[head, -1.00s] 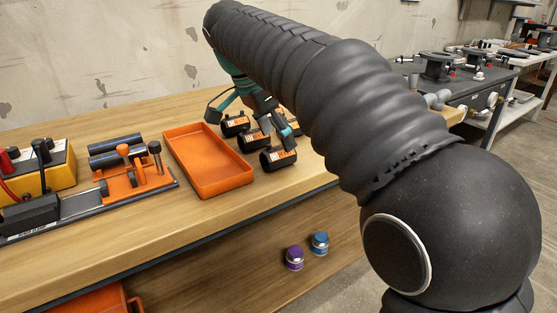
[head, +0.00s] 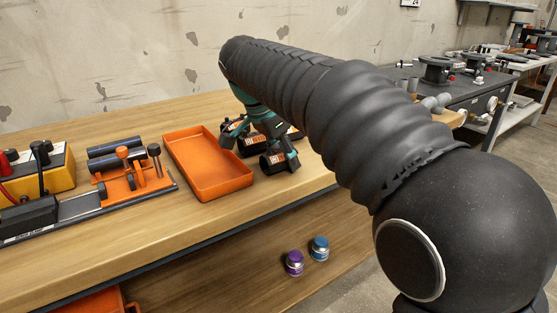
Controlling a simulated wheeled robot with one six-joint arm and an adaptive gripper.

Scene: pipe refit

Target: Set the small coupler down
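Several short black couplers with orange labels sit close together on the wooden bench, right of the orange tray. The nearest coupler (head: 273,163) is at the front of the group. Another coupler (head: 248,146) is just behind it, and more are partly hidden. Which of them is the small coupler I cannot tell. My gripper (head: 262,150), dark and teal, is low over the group and overlaps the couplers. A dark finger shows at the right, beside the nearest coupler. The view does not show clearly whether the fingers close on a coupler.
The empty orange tray (head: 220,186) stands directly left of the couplers. Further left is an orange fixture (head: 126,186) with black tubes (head: 115,147) and a yellow box (head: 60,173). Purple (head: 294,262) and blue (head: 319,248) containers stand on the lower shelf. The bench front is clear.

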